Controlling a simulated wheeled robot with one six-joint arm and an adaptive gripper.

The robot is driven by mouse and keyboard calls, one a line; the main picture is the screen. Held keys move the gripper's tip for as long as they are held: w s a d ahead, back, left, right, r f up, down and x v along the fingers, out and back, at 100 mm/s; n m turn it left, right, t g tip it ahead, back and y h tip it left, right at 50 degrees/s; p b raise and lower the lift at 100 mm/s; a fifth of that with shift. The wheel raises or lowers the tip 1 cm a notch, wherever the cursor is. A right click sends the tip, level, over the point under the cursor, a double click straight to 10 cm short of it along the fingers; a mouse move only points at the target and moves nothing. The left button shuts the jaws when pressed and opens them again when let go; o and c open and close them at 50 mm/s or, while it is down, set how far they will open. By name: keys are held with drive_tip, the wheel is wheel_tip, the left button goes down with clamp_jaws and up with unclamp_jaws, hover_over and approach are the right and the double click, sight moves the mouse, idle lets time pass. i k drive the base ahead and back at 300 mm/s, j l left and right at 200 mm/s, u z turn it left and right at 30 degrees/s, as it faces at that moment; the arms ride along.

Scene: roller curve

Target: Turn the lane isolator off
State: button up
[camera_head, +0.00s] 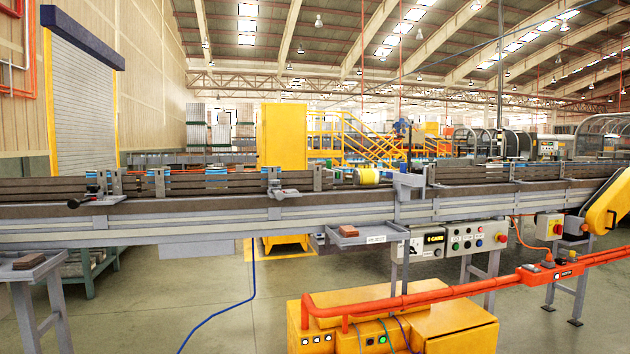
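A long roller conveyor (200,209) crosses the view. Left of the isolator are a panel with several coloured buttons (476,238) and a grey box with a black and yellow display (434,238). A yellow guarded drive (606,205) stands at far right. A blue cable (252,280) reaches the floor.

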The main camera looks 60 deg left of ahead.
sight(558, 228)
drive_tip(key=u, duration=1.2)
drive_tip(key=z, duration=0.25)
drive_tip(key=i+z, duration=0.25)
drive_tip(key=i, duration=0.8)
drive_tip(key=i+j, duration=0.1)
drive_tip(key=i, duration=3.65)
drive_tip(key=l+z, duration=0.05)
